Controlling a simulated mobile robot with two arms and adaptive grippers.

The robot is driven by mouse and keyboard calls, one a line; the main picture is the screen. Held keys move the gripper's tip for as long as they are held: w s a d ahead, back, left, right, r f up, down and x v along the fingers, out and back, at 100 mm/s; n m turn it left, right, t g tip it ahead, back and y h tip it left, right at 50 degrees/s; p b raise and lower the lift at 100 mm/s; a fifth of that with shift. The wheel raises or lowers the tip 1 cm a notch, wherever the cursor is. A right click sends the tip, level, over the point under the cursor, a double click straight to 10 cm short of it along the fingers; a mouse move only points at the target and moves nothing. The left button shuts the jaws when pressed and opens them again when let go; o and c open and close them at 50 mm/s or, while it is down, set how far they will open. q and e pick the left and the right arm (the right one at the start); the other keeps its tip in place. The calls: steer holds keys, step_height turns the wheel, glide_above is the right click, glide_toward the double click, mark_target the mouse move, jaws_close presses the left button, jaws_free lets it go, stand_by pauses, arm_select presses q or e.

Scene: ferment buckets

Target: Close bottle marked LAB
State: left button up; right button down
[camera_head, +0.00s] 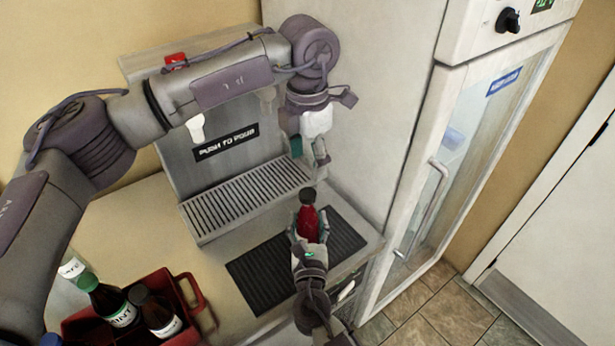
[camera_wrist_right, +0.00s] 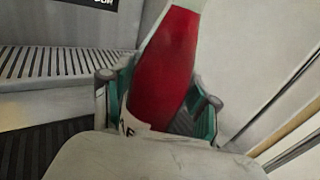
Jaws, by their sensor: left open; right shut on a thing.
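A bottle with red contents (camera_head: 309,224) stands over the black mat, held in my right gripper (camera_head: 309,238). In the right wrist view the red bottle (camera_wrist_right: 166,65) leans a little between the fingers of my right gripper (camera_wrist_right: 155,105). Its pale label (camera_wrist_right: 130,123) is mostly hidden, so I cannot read the full marking. My left gripper (camera_head: 309,152) is open and empty, pointing down just above the bottle's top, apart from it.
A dispenser with a slatted drip tray (camera_head: 245,200) stands behind the black mat (camera_head: 262,272). A red crate (camera_head: 192,292) with several bottles, including a green one (camera_head: 112,305), is at the lower left. A glass-door fridge (camera_head: 450,150) stands at the right.

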arm_select(q)
step_height(320, 180, up, 4)
steer(key=shift+f, duration=0.2)
arm_select(e)
steer(key=shift+c, duration=1.1)
jaws_free()
steer(key=s, duration=1.2)
steer(key=shift+d, duration=0.25)
